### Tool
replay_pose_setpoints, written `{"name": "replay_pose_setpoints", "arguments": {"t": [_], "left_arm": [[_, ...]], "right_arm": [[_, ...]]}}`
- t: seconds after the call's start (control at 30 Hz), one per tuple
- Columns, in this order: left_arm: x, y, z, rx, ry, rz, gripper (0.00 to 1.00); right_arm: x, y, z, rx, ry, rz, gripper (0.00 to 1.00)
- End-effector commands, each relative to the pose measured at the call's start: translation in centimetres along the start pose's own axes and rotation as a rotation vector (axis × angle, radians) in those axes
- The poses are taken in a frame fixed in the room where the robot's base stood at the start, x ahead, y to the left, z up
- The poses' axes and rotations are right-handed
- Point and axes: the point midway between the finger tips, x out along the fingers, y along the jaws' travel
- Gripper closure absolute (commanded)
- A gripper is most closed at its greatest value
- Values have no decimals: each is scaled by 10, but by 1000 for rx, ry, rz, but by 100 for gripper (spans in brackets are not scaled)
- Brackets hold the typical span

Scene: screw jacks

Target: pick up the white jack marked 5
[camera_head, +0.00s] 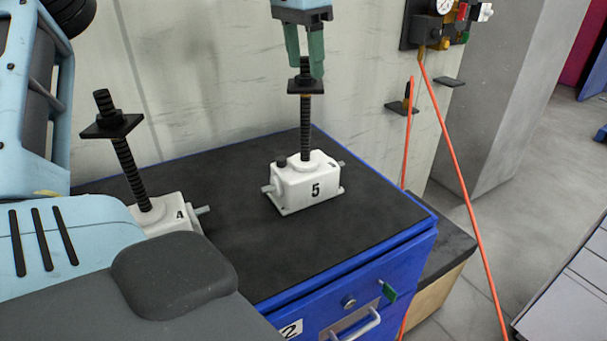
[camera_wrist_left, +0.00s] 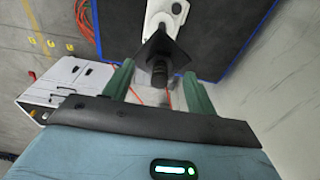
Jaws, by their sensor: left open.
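The white jack marked 5 (camera_head: 310,186) stands upright on the dark top of the blue cabinet in the head view. Its black screw rises to a square black plate (camera_head: 306,86) near the top. My left gripper (camera_head: 305,68) is above it, with green fingers pointing down around the screw's tip. In the left wrist view, the open fingers (camera_wrist_left: 158,85) are either side of the screw end, and the jack's white body (camera_wrist_left: 160,14) shows beyond the plate. Whether a finger touches the screw, I cannot tell. My right gripper is not in view.
A second white jack marked 4 (camera_head: 170,213) stands at the left on the cabinet top (camera_head: 365,215), partly hidden by my own body. The wall is close behind. An orange hose (camera_head: 455,160) hangs at the right from a wall-mounted gauge unit (camera_head: 432,28).

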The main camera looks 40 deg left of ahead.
Motion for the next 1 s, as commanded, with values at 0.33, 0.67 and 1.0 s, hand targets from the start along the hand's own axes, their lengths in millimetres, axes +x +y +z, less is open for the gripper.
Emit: {"name": "replay_pose_setpoints", "arguments": {"t": [0.33, 0.67, 1.0], "left_arm": [[16, 0, 0, 1, -1, 0, 43], [15, 0, 0, 1, -1, 0, 78], [15, 0, 0, 1, 0, 0, 100]], "right_arm": [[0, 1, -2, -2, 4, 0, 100], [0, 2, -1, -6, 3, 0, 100], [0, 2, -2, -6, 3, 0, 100]]}}
